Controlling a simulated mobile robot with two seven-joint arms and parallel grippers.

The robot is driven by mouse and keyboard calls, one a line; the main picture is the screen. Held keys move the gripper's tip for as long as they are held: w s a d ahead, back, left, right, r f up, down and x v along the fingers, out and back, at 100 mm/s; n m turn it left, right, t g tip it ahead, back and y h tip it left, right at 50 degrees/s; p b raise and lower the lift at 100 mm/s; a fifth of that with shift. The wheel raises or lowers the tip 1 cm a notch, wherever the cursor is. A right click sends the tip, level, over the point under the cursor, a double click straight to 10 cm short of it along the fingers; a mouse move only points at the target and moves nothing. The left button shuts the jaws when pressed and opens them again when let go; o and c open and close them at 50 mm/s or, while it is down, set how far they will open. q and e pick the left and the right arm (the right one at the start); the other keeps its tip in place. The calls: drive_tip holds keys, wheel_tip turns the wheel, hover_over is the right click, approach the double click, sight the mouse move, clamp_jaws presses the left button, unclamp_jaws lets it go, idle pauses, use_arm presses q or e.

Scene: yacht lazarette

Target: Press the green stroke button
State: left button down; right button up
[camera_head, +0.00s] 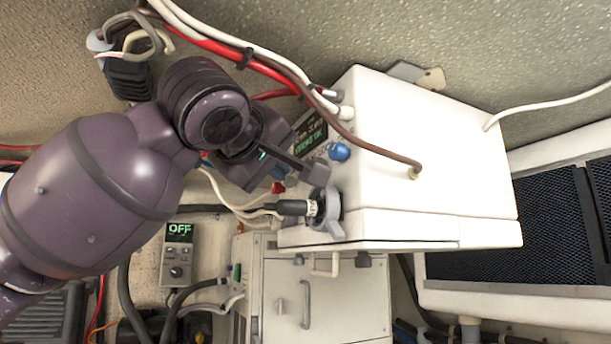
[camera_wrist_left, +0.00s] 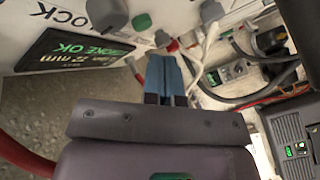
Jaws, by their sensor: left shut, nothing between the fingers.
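The white unit (camera_head: 430,150) fills the middle of the head view, its front face turned left toward my left gripper (camera_head: 302,168). Its dark display (camera_head: 312,134) has green lettering. In the left wrist view the display (camera_wrist_left: 82,50) appears upside down and reads "STROKE OK" on a green band. My left gripper (camera_wrist_left: 166,62) is shut and empty, its blue fingertips close to the face beside the display.
A blue knob (camera_head: 339,151) and a grey connector ring (camera_head: 327,209) with a black plug stick out near the gripper. Red, white and brown cables cross above. A small meter (camera_head: 178,247) reads "OFF" below. A cream cabinet (camera_head: 335,295) stands underneath.

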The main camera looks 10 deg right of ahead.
use_arm(q)
drive_tip(key=a, duration=0.2)
drive_tip(key=s+a, duration=0.1)
drive_tip(key=a, duration=0.1)
drive_tip(key=shift+s+b, duration=0.15)
drive_tip(key=shift+b, duration=0.25)
idle(0.6)
